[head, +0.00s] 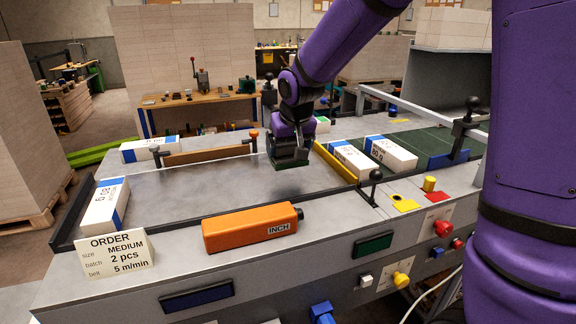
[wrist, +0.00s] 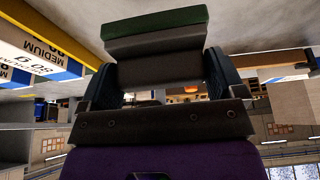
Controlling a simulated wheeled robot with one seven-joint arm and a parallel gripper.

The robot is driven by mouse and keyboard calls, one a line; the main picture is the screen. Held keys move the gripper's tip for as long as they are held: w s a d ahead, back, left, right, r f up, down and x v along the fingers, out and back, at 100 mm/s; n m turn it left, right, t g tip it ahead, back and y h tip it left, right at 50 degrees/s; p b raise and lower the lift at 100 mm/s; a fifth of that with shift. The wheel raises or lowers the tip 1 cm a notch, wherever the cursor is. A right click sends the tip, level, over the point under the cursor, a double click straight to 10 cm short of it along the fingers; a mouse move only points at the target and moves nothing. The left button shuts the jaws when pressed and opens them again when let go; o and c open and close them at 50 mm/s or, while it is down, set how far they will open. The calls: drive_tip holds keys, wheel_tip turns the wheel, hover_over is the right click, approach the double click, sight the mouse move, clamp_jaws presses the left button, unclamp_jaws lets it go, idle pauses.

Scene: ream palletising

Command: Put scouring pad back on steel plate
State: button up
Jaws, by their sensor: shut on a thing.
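My gripper (head: 289,155) is shut on the scouring pad, a dark green slab (head: 292,164) that shows just under the fingers in the head view. In the wrist view the pad (wrist: 155,22) has a green face and a grey body, held between the two dark fingers of my gripper (wrist: 158,72). The pad is at or just above the grey steel plate (head: 200,195), near its right side; I cannot tell whether it touches. The pad's far side is hidden.
An orange INCH block (head: 250,228) stands at the front edge. White-and-blue reams lie at left (head: 106,204), back left (head: 150,149) and on the green belt (head: 415,140) at right. A brown bar (head: 205,153) is behind, a yellow rail (head: 335,163) at right. The plate's middle is clear.

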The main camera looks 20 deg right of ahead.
sight(291, 156)
drive_tip(key=shift+f, duration=2.5)
drive_tip(key=shift+f, duration=0.1)
drive_tip(key=o, duration=0.8)
drive_tip(key=shift+c, duration=0.2)
drive_tip(key=shift+s, duration=0.1)
drive_tip(key=v, duration=1.2)
drive_tip(key=s+d+r, duration=0.2)
drive_tip(key=s, duration=0.6)
drive_tip(key=s+d+r, duration=0.1)
drive_tip(key=s+d, duration=0.1)
drive_tip(key=s, duration=0.7)
drive_tip(key=s+d+r, duration=0.2)
drive_tip(key=s+d, duration=0.1)
drive_tip(key=s, duration=0.6)
drive_tip(key=shift+s+r+t, duration=0.15)
drive_tip(key=shift+r+t, duration=0.15)
drive_tip(key=shift+t, duration=0.1)
